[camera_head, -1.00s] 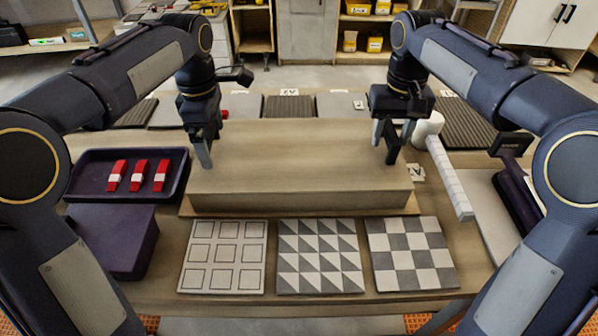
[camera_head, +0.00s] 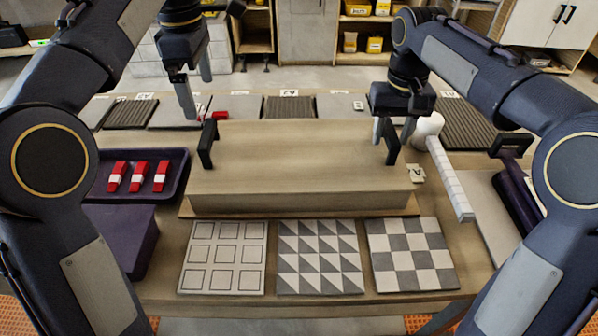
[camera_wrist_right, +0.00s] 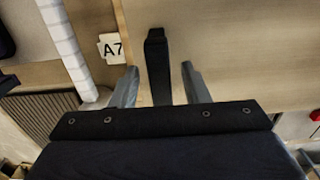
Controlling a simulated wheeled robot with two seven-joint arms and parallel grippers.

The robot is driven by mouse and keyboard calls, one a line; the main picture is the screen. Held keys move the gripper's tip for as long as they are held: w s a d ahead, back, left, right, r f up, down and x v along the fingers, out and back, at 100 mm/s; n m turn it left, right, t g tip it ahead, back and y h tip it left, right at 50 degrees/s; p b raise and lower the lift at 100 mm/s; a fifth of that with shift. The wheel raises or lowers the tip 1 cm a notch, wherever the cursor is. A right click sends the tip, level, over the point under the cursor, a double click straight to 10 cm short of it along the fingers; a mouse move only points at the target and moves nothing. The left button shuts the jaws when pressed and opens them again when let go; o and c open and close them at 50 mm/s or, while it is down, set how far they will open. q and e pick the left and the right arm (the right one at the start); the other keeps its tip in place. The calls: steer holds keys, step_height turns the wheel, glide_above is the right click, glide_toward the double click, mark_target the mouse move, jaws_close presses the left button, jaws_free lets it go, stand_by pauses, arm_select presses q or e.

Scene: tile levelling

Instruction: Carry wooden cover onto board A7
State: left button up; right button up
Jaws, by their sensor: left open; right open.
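The wooden cover (camera_head: 300,160) is a large light-wood box shape at the middle of the table, over a thin wooden board (camera_head: 300,213) whose edge shows along its front. It has a black handle (camera_head: 207,143) at its left end and another (camera_head: 391,141) at its right end. My left gripper (camera_head: 193,98) is open and empty, above and behind the left handle. My right gripper (camera_head: 393,132) is open at the right handle. In the right wrist view the handle (camera_wrist_right: 157,65) stands between the two open fingers (camera_wrist_right: 160,85).
Three patterned tiles (camera_head: 222,257) lie in front of the cover. A purple tray (camera_head: 92,188) with red-and-white pieces is on the left. Grey and ribbed tiles (camera_head: 290,107) line the back.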

step_height(320, 180, up, 11)
steer(key=shift+r, duration=0.15)
steer(key=shift+s, duration=0.1)
stand_by(0.6)
